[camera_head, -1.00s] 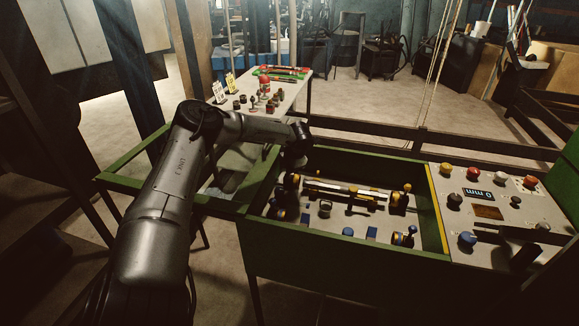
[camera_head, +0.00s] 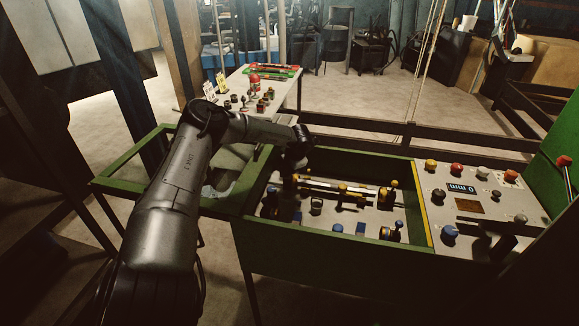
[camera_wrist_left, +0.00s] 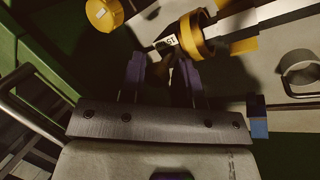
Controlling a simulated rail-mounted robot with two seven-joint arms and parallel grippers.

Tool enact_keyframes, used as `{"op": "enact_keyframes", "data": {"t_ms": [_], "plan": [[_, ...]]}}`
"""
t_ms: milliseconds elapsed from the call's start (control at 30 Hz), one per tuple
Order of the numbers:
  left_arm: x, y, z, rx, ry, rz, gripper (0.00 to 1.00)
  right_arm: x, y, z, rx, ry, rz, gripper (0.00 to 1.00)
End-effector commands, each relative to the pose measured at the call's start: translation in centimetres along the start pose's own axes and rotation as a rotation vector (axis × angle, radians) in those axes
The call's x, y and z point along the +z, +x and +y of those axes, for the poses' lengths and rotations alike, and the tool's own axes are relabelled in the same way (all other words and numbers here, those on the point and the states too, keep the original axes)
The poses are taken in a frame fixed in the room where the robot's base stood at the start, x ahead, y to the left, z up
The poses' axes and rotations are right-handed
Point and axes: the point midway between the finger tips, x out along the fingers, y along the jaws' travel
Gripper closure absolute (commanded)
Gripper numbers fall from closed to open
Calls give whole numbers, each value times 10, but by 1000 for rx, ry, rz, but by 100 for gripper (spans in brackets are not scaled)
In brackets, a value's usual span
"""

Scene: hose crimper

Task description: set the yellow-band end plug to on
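My left gripper (camera_head: 287,192) reaches down into the left part of the green-framed box. In the left wrist view its two dark purple fingers (camera_wrist_left: 161,72) stand apart. I cannot tell for certain whether this fitting is the yellow-band end plug. In the head view the gripper hides part of that area. A dark shape at lower right (camera_head: 503,244) may be my right gripper; its fingers are unclear.
The box has a green rim (camera_head: 340,249) and holds a long rod with yellow fittings (camera_head: 343,189) and several blue parts. A control panel (camera_head: 480,187) with coloured knobs and a display adjoins on the right. A small table (camera_head: 237,82) with parts stands behind.

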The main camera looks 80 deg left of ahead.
Motion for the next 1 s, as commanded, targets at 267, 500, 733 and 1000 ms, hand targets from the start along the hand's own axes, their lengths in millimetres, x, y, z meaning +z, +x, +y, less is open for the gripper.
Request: {"op": "enact_keyframes", "data": {"t_ms": [267, 500, 733, 1000], "plan": [[0, 0, 0, 1, 0, 3, 49, -1, 0, -1, -2, 3, 2, 57], [0, -4, 1, 2, 0, 3, 49, -2, -3, -3, -7, 9, 2, 57], [0, -36, 3, 0, 1, 0, 49, -10, -26, -2, -8, 10, 1, 57], [0, -90, 3, 3, 3, 0, 49, -19, -55, 0, -6, 7, 2, 57]]}}
